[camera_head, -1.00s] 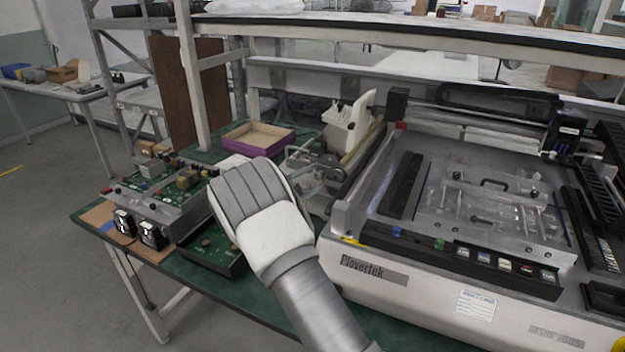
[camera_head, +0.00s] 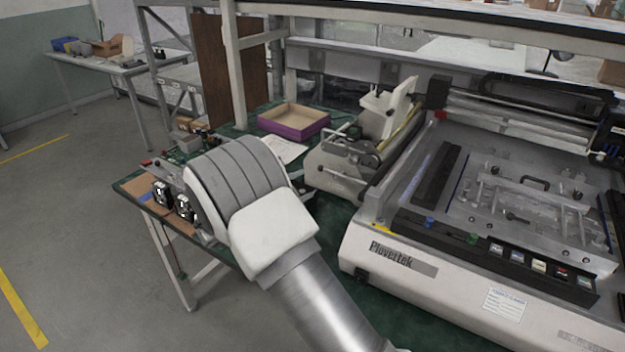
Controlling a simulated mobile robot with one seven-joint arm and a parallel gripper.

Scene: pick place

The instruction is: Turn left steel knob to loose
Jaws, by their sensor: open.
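I cannot make out for certain which part is the left steel knob. Small knob-like parts show on the metal plate (camera_head: 545,215) of the large white machine (camera_head: 400,258), including a dark one (camera_head: 494,170) at its upper left. A smaller grey device with steel parts (camera_head: 345,165) stands left of that machine. My arm's grey and white end link covers the left front of the green bench. The fingers of my gripper are hidden behind this link, so what they are near does not show.
A purple-sided tray (camera_head: 293,122) and a white paper (camera_head: 284,149) lie behind my arm. Black-and-white blocks (camera_head: 162,194) sit at the bench's left edge. A circuit-board unit is mostly hidden by my arm. The floor at left is open.

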